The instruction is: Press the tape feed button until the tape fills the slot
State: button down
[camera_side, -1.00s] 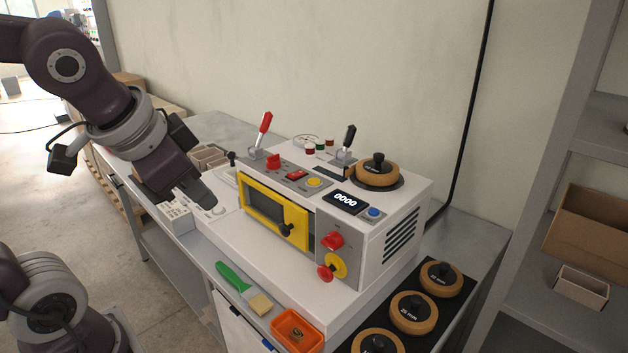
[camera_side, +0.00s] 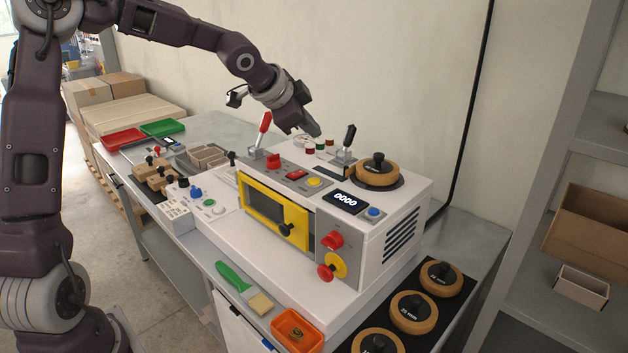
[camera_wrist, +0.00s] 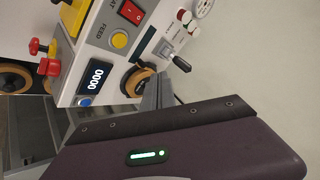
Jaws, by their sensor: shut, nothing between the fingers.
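The box former (camera_side: 385,260) is a white machine on the bench. Its yellow feed button (camera_side: 313,182) sits on the top panel, and the wrist view shows it (camera_wrist: 119,40) beside the word FEED. A tape roll (camera_side: 377,174) with a black knob sits on the top right; its edge shows in the wrist view (camera_wrist: 138,84). A dark slot (camera_side: 332,172) lies between button and roll; I cannot tell whether tape is in it. The display (camera_side: 346,202) reads 0000. My gripper (camera_side: 317,133) is shut and empty, above the machine's back, apart from the button.
A red-handled lever (camera_side: 264,124) and a black-handled lever (camera_side: 348,138) stand up from the machine's top near my gripper. Spare rolls (camera_side: 412,312) lie at the front right.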

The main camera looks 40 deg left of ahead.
aim_at(311, 181)
jog(key=shift+f, duration=0.15)
jog(key=shift+f, duration=4.3)
jog(key=shift+f, duration=0.4)
jog(key=shift+f, duration=0.45)
jog(key=shift+r, duration=0.9)
